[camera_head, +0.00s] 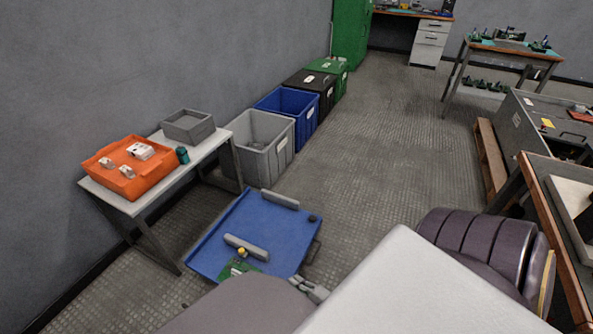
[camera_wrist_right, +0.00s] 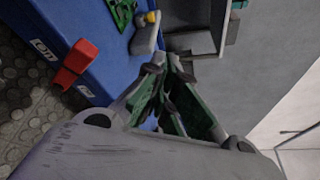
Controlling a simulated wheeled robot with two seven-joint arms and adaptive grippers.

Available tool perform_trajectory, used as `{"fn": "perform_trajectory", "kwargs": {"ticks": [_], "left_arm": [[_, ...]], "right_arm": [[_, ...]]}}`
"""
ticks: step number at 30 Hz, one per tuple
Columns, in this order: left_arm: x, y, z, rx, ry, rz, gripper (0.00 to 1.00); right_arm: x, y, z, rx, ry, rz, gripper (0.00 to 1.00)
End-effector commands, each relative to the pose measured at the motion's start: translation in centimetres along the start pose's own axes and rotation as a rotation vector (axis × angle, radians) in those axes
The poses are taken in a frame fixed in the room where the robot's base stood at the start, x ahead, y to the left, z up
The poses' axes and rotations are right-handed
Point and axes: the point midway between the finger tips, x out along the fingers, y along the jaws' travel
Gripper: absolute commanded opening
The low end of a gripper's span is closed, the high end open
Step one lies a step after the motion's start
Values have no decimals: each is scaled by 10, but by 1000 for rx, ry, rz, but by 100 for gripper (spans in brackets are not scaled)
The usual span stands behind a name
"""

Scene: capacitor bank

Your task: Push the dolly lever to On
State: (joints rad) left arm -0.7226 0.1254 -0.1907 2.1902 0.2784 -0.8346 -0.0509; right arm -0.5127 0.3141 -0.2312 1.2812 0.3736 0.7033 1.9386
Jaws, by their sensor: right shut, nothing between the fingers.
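The blue dolly (camera_head: 210,250) stands on the floor at lower centre in the head view; its blue side also shows in the wrist view (camera_wrist_right: 88,22). The lever is hidden in the head view. My right gripper (camera_head: 318,292) is at the dolly's near right edge. In the wrist view its fingers (camera_wrist_right: 166,68) are shut and empty, to the right of the lever and apart from it. My left gripper is not in view.
The dolly carries grey bars (camera_head: 246,247), a green board (camera_head: 236,270) and a yellow knob (camera_head: 242,252). A white table (camera_head: 202,148) with an orange tray (camera_head: 128,186) stands left. Grey (camera_head: 258,157) and blue (camera_head: 262,103) bins line the wall. Floor right of the dolly is clear.

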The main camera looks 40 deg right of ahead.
Motion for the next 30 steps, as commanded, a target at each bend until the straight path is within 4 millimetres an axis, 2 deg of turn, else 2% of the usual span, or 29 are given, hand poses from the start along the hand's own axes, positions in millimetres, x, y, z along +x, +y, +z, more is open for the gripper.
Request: {"fn": "perform_trajectory", "kwargs": {"ticks": [13, 30], "left_arm": [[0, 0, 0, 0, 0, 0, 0], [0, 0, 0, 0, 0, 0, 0]], "right_arm": [[-4, -23, 11, 0, 0, 0, 0], [-4, -26, 12, 1, 1, 0, 0]]}}
